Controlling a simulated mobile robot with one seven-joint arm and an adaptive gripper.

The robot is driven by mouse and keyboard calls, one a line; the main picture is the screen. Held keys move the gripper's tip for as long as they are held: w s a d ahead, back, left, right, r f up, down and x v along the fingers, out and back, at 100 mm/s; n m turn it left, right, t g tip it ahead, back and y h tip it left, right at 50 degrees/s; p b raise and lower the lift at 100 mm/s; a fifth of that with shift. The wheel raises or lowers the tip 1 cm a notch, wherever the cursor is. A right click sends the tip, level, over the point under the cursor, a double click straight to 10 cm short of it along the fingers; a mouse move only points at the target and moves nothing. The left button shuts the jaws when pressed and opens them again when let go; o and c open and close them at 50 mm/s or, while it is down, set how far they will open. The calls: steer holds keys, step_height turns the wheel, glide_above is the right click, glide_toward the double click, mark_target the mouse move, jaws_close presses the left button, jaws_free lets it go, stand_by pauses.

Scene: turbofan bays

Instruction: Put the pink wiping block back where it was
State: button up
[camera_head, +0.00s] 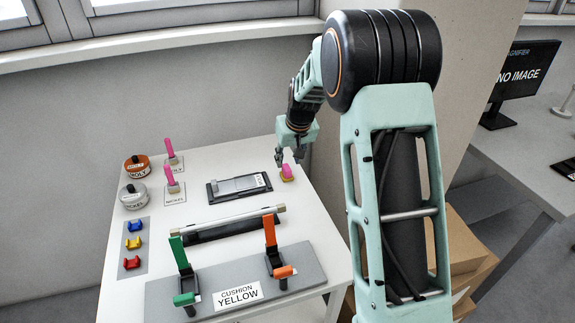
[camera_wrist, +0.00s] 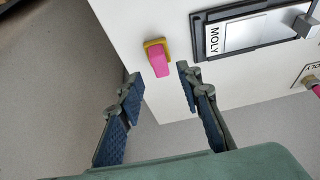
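The pink wiping block (camera_head: 287,170) sits at the right edge of the white table, on or joined to a yellow base; I cannot tell which. It also shows in the wrist view (camera_wrist: 158,61), with the yellow part (camera_wrist: 157,44) at its far end. My gripper (camera_head: 289,160) is just above and behind the block in the head view. In the wrist view my gripper (camera_wrist: 158,78) has its two fingers spread wide, with nothing between the pads. The block lies just beyond the fingertips, roughly centred between them, and looks apart from both.
A dark tray with a grey plate marked MOLY (camera_head: 240,186) lies left of the block. Pink-handled brushes (camera_head: 172,180), two tins (camera_head: 134,195), coloured clips (camera_head: 134,242) and a cushion stand with green and orange clamps (camera_head: 240,292) occupy the table (camera_head: 205,208).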

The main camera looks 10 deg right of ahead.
steer(key=v, duration=0.7)
steer(key=shift+r, duration=0.25)
steer(key=shift+s, duration=0.15)
